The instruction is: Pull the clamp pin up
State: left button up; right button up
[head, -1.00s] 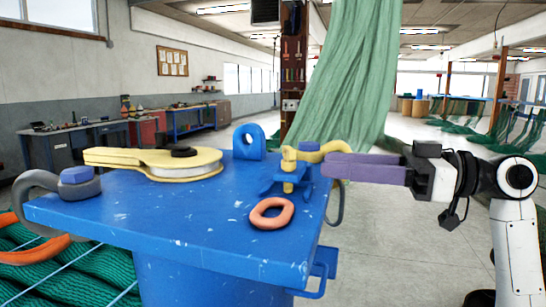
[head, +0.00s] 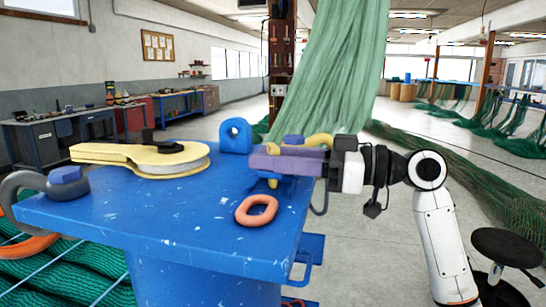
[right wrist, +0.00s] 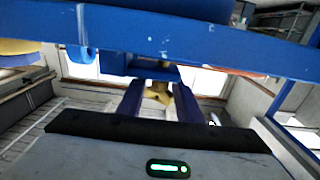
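The clamp pin (head: 272,183) is yellow and upright in a blue clamp at the right edge of the blue tabletop (head: 130,215). In the head view my right gripper (head: 262,160) covers most of the pin, and its lower end shows beneath the purple fingers. In the right wrist view a yellow piece (right wrist: 157,93) shows between the two purple fingers, which stand apart on either side of it. The right gripper looks open around the pin, with no clear contact. A yellow curved part (head: 318,140) shows behind the fingers. My left gripper is out of view.
An orange ring (head: 257,210) lies on the tabletop in front of the clamp. A blue eye bracket (head: 235,134) and a yellow block with a sheave (head: 150,157) stand further back and left. A grey shackle (head: 38,188) is at the left edge. A stool (head: 507,247) stands right.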

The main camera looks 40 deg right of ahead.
aim_at(274, 145)
grip_shut()
notch_tip(274, 145, up, 4)
jog(key=shift+f+p, duration=0.2)
jog(key=shift+p, duration=0.8)
jog(key=shift+d, duration=0.1)
jog(key=shift+o, duration=1.5)
grip_release()
jog(key=shift+o, duration=0.3)
jog(key=shift+f, duration=0.1)
